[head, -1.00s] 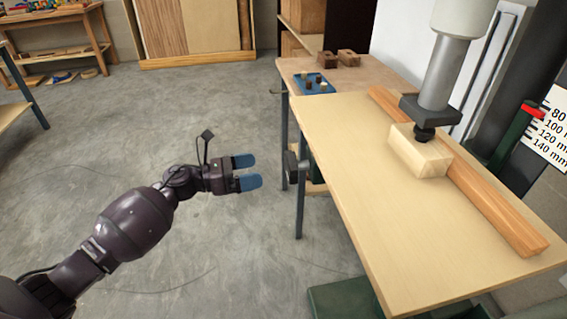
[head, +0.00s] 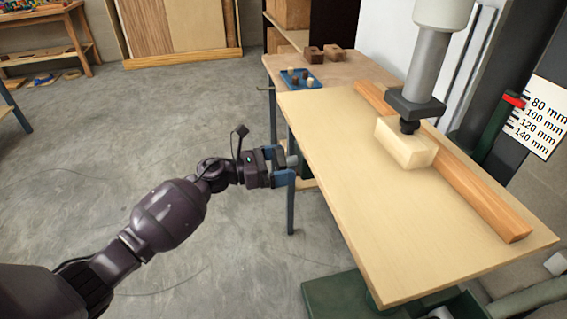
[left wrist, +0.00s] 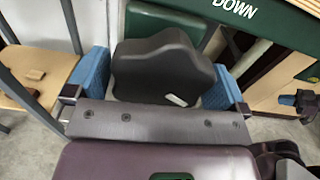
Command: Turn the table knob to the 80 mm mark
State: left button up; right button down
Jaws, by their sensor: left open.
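The table knob is a dark, lobed handle (left wrist: 165,65) in the left wrist view, with a small pale label on it. My left gripper (head: 286,167) is open at the table's left edge in the head view. In the left wrist view its blue fingers stand on either side of the knob, which lies between them; contact cannot be told. In the head view the gripper largely hides the knob. The white scale (head: 541,122) carries marks from 80 to 140 mm. A red pointer (head: 513,100) sits near its upper end; its exact reading is unclear.
The wooden table (head: 350,170) bears a long wooden fence (head: 470,185) and a pale block (head: 405,150) under a grey spindle (head: 425,70). A blue tray (head: 301,78) lies on a bench behind. Green machine parts (head: 345,295) are below the table.

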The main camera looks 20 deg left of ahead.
pick_arm(q)
jog(key=shift+w+d, duration=0.2)
jog(key=shift+d, duration=0.1)
jog(key=c, duration=0.6)
jog(key=shift+c, duration=0.2)
